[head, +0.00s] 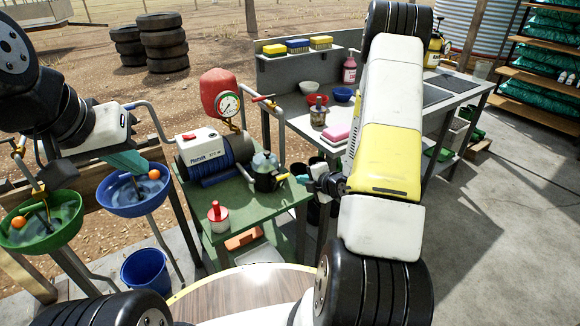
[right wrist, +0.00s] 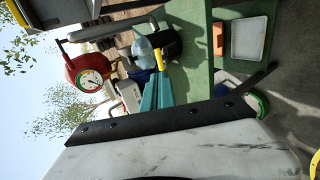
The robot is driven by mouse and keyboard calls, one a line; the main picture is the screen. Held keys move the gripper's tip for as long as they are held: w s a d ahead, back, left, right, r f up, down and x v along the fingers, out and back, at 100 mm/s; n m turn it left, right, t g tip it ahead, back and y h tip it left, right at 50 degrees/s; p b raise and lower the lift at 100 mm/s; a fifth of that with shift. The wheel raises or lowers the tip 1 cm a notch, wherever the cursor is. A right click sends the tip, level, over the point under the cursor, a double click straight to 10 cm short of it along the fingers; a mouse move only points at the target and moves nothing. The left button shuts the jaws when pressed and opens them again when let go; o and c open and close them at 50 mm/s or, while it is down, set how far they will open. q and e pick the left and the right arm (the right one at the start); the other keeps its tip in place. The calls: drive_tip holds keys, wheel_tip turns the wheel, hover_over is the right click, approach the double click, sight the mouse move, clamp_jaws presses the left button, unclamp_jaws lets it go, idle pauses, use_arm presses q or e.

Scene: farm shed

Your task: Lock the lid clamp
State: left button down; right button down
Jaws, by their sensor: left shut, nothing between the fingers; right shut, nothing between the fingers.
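The black strainer pot (head: 268,182) with its clear domed lid (head: 264,161) stands at the right end of the pump on the green table. A small yellow clamp handle (head: 283,177) is on its right side. In the right wrist view the handle (right wrist: 160,59) lies just past my right fingertips (right wrist: 158,74), beside the clear lid (right wrist: 143,48). I cannot tell whether they touch. My right gripper (head: 304,179) is shut and empty, right of the pot. My left gripper (head: 138,166) is shut and empty above the blue bowl.
The pump (head: 215,150), red tank (head: 218,92) and pressure gauge (head: 229,104) are left of and behind the pot. Blue (head: 135,190) and green (head: 40,220) bowls are at left.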

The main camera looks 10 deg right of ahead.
sight(284, 177)
drive_tip(key=x, duration=1)
drive_tip(key=shift+w, duration=0.1)
drive_tip(key=shift+w+a+r+g+h, duration=0.25)
drive_tip(key=shift+w+r+g, duration=0.15)
drive_tip(key=shift+w+g, duration=0.25)
drive_tip(key=shift+w+a+r+g+h, duration=0.25)
drive_tip(key=shift+w+r+g, duration=0.15)
drive_tip(key=shift+w+g, duration=0.2)
drive_tip(key=w, duration=0.2)
drive_tip(key=shift+w+a+r, duration=0.3)
drive_tip(key=shift+w+a, duration=0.1)
drive_tip(key=shift+r, duration=0.15)
